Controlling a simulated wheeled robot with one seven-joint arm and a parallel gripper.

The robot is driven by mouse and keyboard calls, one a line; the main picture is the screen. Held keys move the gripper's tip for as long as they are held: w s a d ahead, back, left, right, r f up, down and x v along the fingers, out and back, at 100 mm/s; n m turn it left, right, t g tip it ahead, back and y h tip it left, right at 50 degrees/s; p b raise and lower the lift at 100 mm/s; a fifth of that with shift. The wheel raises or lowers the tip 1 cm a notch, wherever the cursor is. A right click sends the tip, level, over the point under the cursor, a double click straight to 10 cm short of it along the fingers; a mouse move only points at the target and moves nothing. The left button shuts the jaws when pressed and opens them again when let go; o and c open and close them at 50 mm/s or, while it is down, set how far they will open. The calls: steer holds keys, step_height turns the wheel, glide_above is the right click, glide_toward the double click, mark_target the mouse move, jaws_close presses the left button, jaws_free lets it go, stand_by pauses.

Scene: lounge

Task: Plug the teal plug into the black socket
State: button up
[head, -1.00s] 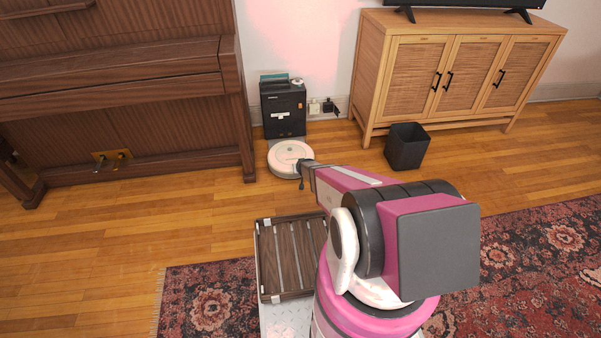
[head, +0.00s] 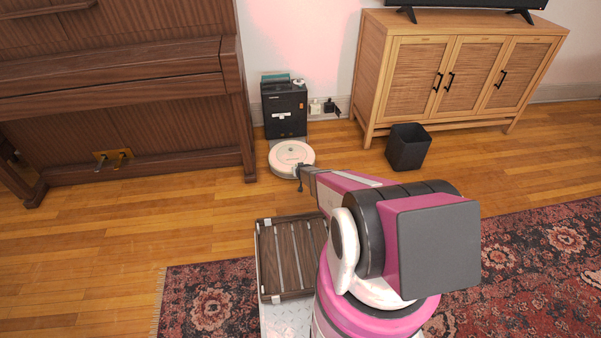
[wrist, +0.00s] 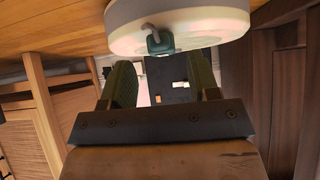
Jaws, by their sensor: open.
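The teal plug (wrist: 160,42) shows in the wrist view at the top centre, in front of the white side of the robot vacuum, with a pale cable end curling beside it. My gripper (wrist: 161,78) has its two fingers apart, with nothing between them; the plug appears just beyond the gap. In the head view my gripper (head: 301,172) is over the floor at the vacuum's near edge, and I cannot make out the plug there. The black socket (head: 328,105) is low on the back wall, right of a pale socket (head: 315,107).
The white robot vacuum (head: 291,158) lies before a black dock unit (head: 284,110). The piano (head: 110,110) stands left, the wooden cabinet (head: 450,75) right. A black bin (head: 407,147) stands before the cabinet. Floor between vacuum and bin is clear.

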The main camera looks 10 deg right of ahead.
steer(key=shift+x, duration=2.5)
steer(key=c, duration=0.8)
steer(key=shift+s, duration=0.15)
steer(key=shift+s+r, duration=0.2)
steer(key=shift+s, duration=0.6)
steer(key=shift+s+r, duration=0.2)
steer(key=shift+s, duration=0.55)
steer(key=shift+s+r, duration=0.2)
steer(key=shift+s, duration=0.6)
